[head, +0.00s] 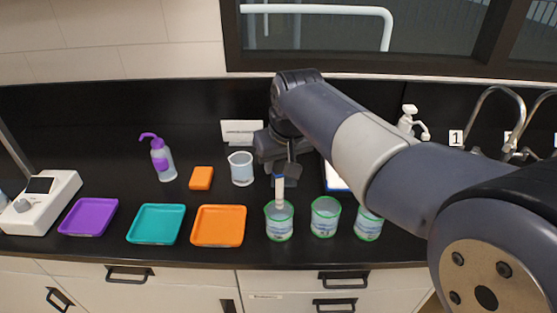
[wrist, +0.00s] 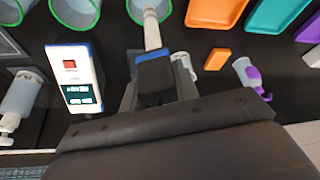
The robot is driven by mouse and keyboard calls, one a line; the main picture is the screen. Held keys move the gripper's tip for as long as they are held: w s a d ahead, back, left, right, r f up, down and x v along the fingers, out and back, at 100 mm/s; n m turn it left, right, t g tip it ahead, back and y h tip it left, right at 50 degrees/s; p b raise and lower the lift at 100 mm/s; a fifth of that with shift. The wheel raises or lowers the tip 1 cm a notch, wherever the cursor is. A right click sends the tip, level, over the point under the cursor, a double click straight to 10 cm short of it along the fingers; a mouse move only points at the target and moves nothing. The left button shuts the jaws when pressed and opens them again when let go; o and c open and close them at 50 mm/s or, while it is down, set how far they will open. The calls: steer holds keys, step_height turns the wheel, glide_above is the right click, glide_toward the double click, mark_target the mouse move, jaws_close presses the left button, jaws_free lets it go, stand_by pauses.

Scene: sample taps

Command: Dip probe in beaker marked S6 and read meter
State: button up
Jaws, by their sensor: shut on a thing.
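The shaft points down at the leftmost of three green-rimmed beakers (head: 279,223). Its lower end overlaps that beaker's mouth; I cannot tell how deep it is or whether it touches liquid. The other two beakers (head: 325,217) (head: 369,224) stand to the right, the last partly behind my arm. Their labels are too small to read, so I cannot tell which is S6. A white meter with a red patch and dark display (wrist: 75,75) shows in the wrist view; its reading is illegible.
Orange (head: 218,226), teal (head: 156,224) and purple (head: 89,216) trays lie left of the beakers. Behind them are an orange block (head: 201,178), a purple wash bottle (head: 160,158) and a plain beaker (head: 241,168). A white dial device (head: 41,204) stands far left. Taps (head: 495,115) are right.

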mark_target(279, 191)
steer(key=shift+f, duration=0.15)
stand_by(0.4)
steer(key=shift+f+b, duration=0.4)
steer(key=shift+f, duration=0.4)
steer(key=shift+f+b, duration=2.4)
steer(key=shift+f, duration=0.95)
stand_by(3.3)
